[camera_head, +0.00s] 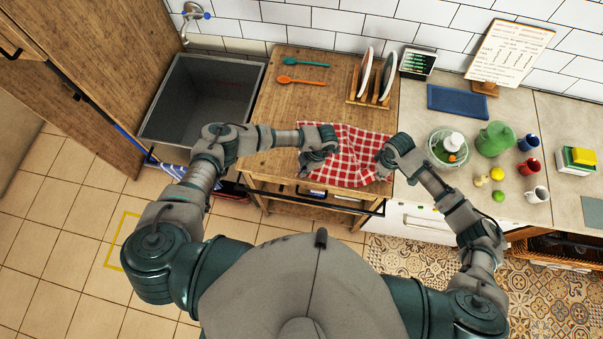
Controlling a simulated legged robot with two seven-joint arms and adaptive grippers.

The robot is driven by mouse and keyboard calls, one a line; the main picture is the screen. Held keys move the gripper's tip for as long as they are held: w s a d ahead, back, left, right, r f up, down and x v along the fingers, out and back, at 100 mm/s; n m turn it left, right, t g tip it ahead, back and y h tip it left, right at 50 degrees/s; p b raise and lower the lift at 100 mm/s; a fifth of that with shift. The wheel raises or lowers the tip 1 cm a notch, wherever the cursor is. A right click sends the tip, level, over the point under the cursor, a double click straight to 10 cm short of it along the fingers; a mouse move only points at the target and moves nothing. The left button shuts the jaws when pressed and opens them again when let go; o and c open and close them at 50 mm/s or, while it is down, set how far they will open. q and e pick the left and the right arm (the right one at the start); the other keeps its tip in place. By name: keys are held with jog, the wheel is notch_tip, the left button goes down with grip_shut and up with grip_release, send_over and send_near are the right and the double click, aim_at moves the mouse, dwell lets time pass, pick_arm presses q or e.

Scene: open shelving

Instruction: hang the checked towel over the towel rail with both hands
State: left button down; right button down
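The red-and-white checked towel (348,150) is spread, somewhat rumpled, on the right front part of the wooden worktop. Its near edge reaches about the worktop's front edge. A dark rail (290,201) runs along the front of the wooden unit, just below the towel in the picture. My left gripper (318,161) is at the towel's left side, and my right gripper (384,164) is at its right side. Both seem to touch or nearly touch the cloth. The fingertips are too small and hidden to show whether they hold it.
A sink (199,105) lies left of the worktop (285,112).

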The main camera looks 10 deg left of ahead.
pick_arm(q)
jog(key=shift+a, duration=0.15)
pick_arm(e)
jog(key=shift+a, duration=0.1)
pick_arm(q)
jog(key=shift+a+r, duration=0.1)
jog(key=shift+r, duration=0.1)
pick_arm(e)
jog(key=shift+a, duration=0.1)
pick_arm(q)
jog(key=r, duration=0.4)
jog(key=shift+a+r, duration=0.15)
jog(key=shift+a, duration=0.1)
pick_arm(e)
jog(key=shift+a+r, duration=0.1)
jog(key=shift+a, duration=0.15)
pick_arm(q)
jog(key=shift+r, duration=0.15)
jog(key=shift+d, duration=0.25)
pick_arm(e)
jog(key=shift+d, duration=0.25)
